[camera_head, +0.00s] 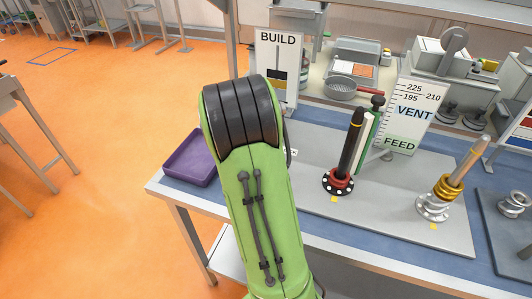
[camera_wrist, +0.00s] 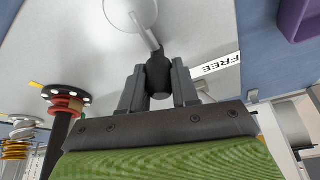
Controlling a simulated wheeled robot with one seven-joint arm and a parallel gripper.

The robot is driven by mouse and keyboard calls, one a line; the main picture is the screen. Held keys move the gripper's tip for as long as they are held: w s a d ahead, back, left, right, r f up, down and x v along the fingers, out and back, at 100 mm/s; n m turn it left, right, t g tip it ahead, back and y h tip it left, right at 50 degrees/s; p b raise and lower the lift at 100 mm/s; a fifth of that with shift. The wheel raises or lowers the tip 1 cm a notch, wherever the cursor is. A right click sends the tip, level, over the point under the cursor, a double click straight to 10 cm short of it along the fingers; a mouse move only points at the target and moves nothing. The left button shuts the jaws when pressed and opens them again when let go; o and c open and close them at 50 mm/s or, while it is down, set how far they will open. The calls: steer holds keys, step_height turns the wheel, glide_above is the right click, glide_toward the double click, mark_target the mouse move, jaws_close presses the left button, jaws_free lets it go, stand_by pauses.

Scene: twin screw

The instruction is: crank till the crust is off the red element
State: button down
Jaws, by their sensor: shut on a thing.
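My gripper (camera_wrist: 158,88) is shut on the black crank knob (camera_wrist: 159,70) in the wrist view; a thin silver crank arm (camera_wrist: 143,32) runs from the knob to a pale round hub at the top edge. My green arm hides the crank and gripper in the head view. The red element (camera_head: 340,181) stands in a black flange with white dots, with a dark, tilted rod (camera_head: 352,142) rising from it. The rod looks black along most of its length, with a yellow band near its top. The red element also shows in the wrist view (camera_wrist: 66,103).
A gold and silver element (camera_head: 440,196) with a tan rod stands to the right on the grey plate. A BUILD sign (camera_head: 276,60) and a VENT/FEED scale sign (camera_head: 414,112) stand behind. A purple tray (camera_head: 190,158) lies left of my arm. A FREE label (camera_wrist: 221,64) is beside the crank.

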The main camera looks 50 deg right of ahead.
steer(key=c, duration=0.8)
jaws_free()
steer(key=shift+s, duration=0.1)
steer(key=shift+c, duration=0.2)
steer(key=p+v, duration=0.4)
steer(key=v, duration=1.1)
steer(key=shift+r, duration=0.35)
